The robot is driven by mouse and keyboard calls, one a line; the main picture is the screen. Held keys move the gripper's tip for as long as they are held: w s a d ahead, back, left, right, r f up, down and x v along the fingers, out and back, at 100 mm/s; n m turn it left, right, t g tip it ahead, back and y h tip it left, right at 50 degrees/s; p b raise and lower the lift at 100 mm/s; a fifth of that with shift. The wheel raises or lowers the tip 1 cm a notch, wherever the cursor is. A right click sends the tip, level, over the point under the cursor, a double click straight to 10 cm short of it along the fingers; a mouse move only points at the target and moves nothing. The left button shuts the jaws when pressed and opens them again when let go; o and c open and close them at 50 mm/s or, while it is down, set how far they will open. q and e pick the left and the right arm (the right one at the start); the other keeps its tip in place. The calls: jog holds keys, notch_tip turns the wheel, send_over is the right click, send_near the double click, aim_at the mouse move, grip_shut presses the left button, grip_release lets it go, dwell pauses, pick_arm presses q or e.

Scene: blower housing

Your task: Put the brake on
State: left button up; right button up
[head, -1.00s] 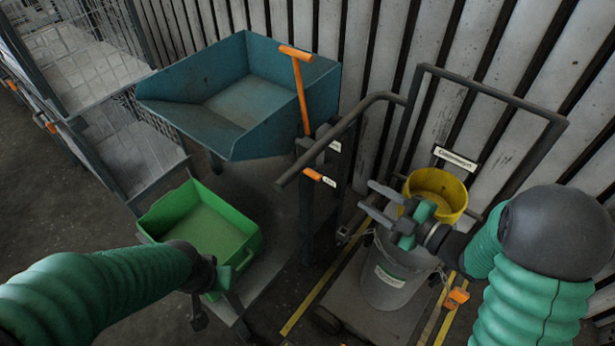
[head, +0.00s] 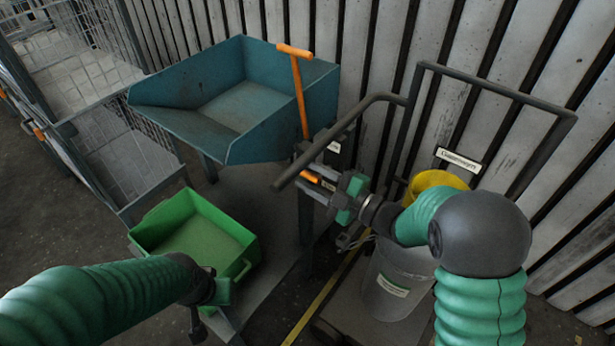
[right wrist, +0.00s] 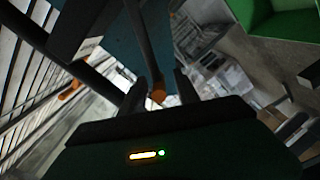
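A short lever with an orange grip (head: 308,177) sticks out from the dark post beside the blue hopper. My right gripper (head: 325,180) is at this lever. In the right wrist view its fingers (right wrist: 162,88) are spread, and the lever's orange end (right wrist: 158,93) shows between them with gaps at the sides. A taller lever with an orange T-handle (head: 295,51) rises at the hopper's right side. I cannot tell from the frames which lever is the brake; the small labels are unreadable. My left gripper (head: 205,300) hangs low by the green bin, its fingers unclear.
The blue hopper (head: 175,125) stands by the slatted wall. The green bin (head: 160,245) sits below it; mesh cages (head: 105,150) are left. A cart with a dark push handle (head: 490,92) carries a grey bucket (head: 395,285) and a yellow bucket (head: 432,180) at right.

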jog(key=shift+w, duration=0.15)
jog(key=shift+a, duration=0.25)
jog(key=c, duration=0.6)
grip_shut()
jog(key=shift+d, duration=0.1)
jog(key=shift+d, duration=0.1)
dwell(0.4)
